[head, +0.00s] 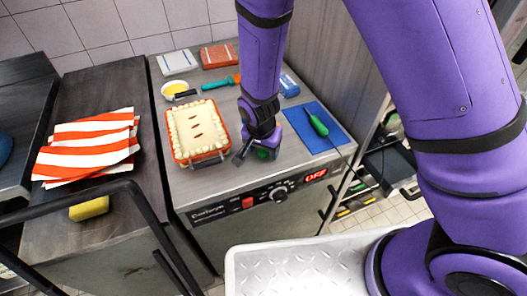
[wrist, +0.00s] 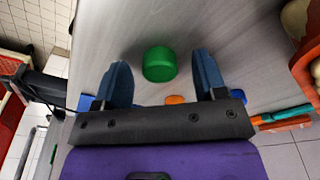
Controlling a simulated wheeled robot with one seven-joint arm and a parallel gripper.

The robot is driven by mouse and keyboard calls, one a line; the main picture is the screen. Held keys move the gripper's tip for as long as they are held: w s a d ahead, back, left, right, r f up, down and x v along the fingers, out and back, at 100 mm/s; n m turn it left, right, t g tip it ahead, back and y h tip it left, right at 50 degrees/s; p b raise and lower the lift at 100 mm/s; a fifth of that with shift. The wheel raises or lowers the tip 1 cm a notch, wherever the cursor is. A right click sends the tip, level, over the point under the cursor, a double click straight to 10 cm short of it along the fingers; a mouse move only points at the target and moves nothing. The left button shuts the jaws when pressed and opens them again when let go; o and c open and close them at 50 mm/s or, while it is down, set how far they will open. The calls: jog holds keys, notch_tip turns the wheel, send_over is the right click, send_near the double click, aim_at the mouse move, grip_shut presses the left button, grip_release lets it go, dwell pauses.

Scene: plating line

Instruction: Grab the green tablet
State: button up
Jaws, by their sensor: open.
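The green tablet (wrist: 159,64) is a short round green cylinder on the grey metal worktop in the wrist view. In the head view the green tablet (head: 263,154) shows only in part below my gripper (head: 255,153). In the wrist view my gripper (wrist: 161,75) is open. Its two blue fingers stand on either side of the tablet, with a gap between the tablet and each finger. I cannot tell how high the fingertips are above the worktop.
A pie in a red dish (head: 184,157) stands close left of my gripper. A blue mat (head: 297,137) with a green-handled tool (head: 317,123) lies to the right. A yellow bowl (head: 175,88) and a teal-handled tool (head: 221,83) lie behind. The worktop's front is clear.

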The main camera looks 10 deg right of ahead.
jog(key=shift+c, duration=0.2)
jog(key=c, duration=1)
jog(key=shift+r, duration=0.15)
